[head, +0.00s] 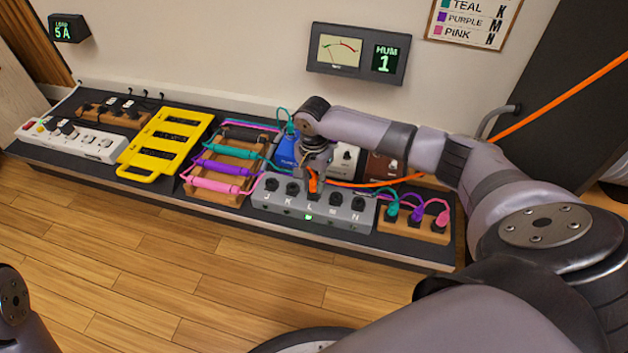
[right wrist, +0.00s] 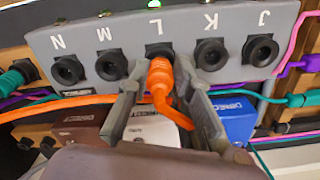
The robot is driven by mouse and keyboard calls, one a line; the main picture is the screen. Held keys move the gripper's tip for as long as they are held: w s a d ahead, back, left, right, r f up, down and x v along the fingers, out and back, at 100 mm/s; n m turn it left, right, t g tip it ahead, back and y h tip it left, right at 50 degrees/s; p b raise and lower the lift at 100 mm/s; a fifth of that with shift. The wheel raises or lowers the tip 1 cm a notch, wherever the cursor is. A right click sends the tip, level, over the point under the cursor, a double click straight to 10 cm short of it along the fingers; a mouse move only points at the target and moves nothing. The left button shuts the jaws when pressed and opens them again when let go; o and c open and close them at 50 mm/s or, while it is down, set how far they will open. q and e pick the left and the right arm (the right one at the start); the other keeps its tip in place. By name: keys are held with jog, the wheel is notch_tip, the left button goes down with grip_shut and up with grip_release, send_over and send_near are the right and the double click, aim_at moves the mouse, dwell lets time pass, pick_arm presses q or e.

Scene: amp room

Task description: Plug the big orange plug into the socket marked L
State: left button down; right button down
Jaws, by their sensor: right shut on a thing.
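The big orange plug (head: 313,183) is between the fingers of my right gripper (head: 315,172), which is shut on it. In the right wrist view the plug (right wrist: 160,78) points at socket L (right wrist: 158,50) and its front end meets the socket's dark opening. How deep it sits is hidden. A green light glows by the L in both views. The grey socket strip (head: 275,208) has sockets J, K, L, M and N. The right gripper (right wrist: 165,100) shows its two grey fingers on either side of the plug. My left gripper is out of view.
The orange cable (head: 375,182) runs right behind the strip. Teal, purple and pink plugs sit in a wooden block (head: 395,225) at the right. A wooden cable rack (head: 205,192), yellow panel (head: 165,140) and white power strip (head: 90,145) stand left. Blue, white and brown boxes stand behind.

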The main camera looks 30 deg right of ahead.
jog(key=c, duration=1.3)
grip_release()
jog(key=shift+c, duration=0.2)
jog(key=shift+r, duration=0.1)
notch_tip(320, 180, up, 12)
